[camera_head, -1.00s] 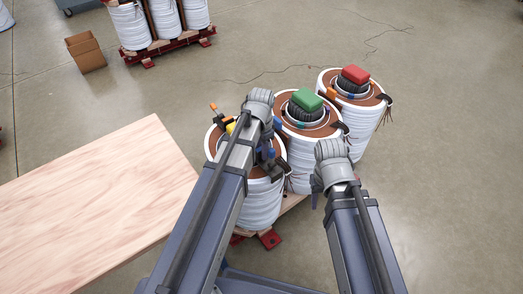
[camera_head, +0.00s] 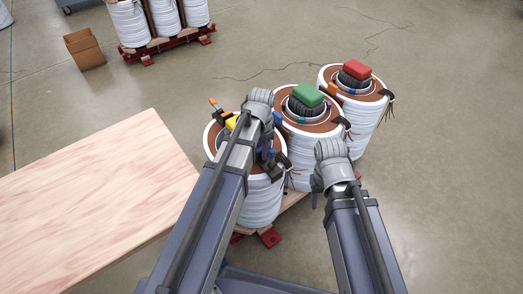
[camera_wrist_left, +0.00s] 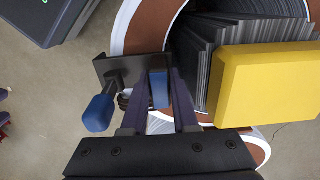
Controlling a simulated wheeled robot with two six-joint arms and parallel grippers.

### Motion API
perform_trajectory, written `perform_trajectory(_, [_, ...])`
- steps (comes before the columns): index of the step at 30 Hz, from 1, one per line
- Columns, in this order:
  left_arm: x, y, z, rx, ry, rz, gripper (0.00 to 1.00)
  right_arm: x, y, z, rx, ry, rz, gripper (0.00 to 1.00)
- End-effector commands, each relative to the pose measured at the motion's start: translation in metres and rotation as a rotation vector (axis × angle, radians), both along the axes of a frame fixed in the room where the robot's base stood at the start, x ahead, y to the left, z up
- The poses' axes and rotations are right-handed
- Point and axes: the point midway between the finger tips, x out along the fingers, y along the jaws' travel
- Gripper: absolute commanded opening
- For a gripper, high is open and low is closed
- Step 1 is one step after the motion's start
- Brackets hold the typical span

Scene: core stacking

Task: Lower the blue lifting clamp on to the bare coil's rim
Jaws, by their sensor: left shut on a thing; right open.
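The blue lifting clamp (camera_wrist_left: 98,112) has a black plate and a blue handle. My left gripper (camera_wrist_left: 159,88) is shut on its blue grip in the left wrist view. The nearest coil (camera_head: 262,205) is wrapped in white with a brown top ring, which shows in the left wrist view (camera_wrist_left: 148,28). The clamp is at this ring's edge; I cannot tell whether it touches. A yellow block (camera_wrist_left: 268,85) lies against the dark core sheets inside. In the head view my left arm hides part of the coil. My right gripper (camera_head: 316,197) is open and empty, right of this coil; its fingers are mostly hidden.
Two more coils stand behind, one with a green block (camera_head: 308,95), one with a red block (camera_head: 356,69). An orange clamp (camera_head: 213,103) sits on the nearest coil's far left rim. A wooden table (camera_head: 95,195) is at left. Floor at right is clear.

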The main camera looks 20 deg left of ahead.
Motion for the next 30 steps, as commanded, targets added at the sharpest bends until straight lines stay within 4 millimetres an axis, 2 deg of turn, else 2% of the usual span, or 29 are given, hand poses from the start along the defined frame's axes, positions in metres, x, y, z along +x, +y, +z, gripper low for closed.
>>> perform_trajectory(2, [0.0, 0.0, -0.003, 0.0, 0.0, 0.0, 0.0, 0.0, 0.0, -0.004, 0.0, 0.0, 0.0, 0.5])
perform_trajectory(3, [0.0, 0.0, -0.002, 0.0, 0.0, 0.0, 0.31, 0.0, 0.0, -0.002, 0.0, 0.0, 0.0, 0.5])
perform_trajectory(12, [0.0, 0.0, -0.002, 0.0, 0.0, 0.0, 0.62, 0.0, 0.0, -0.002, 0.0, 0.0, 0.0, 0.5])
perform_trajectory(23, [0.0, 0.0, 0.002, 0.0, 0.0, 0.0, 0.62, 0.0, 0.0, 0.002, 0.0, 0.0, 0.0, 0.5])
perform_trajectory(30, [0.0, 0.0, 0.023, 0.0, 0.0, 0.0, 0.62, 0.0, 0.0, 0.023, 0.0, 0.0, 0.0, 0.5])
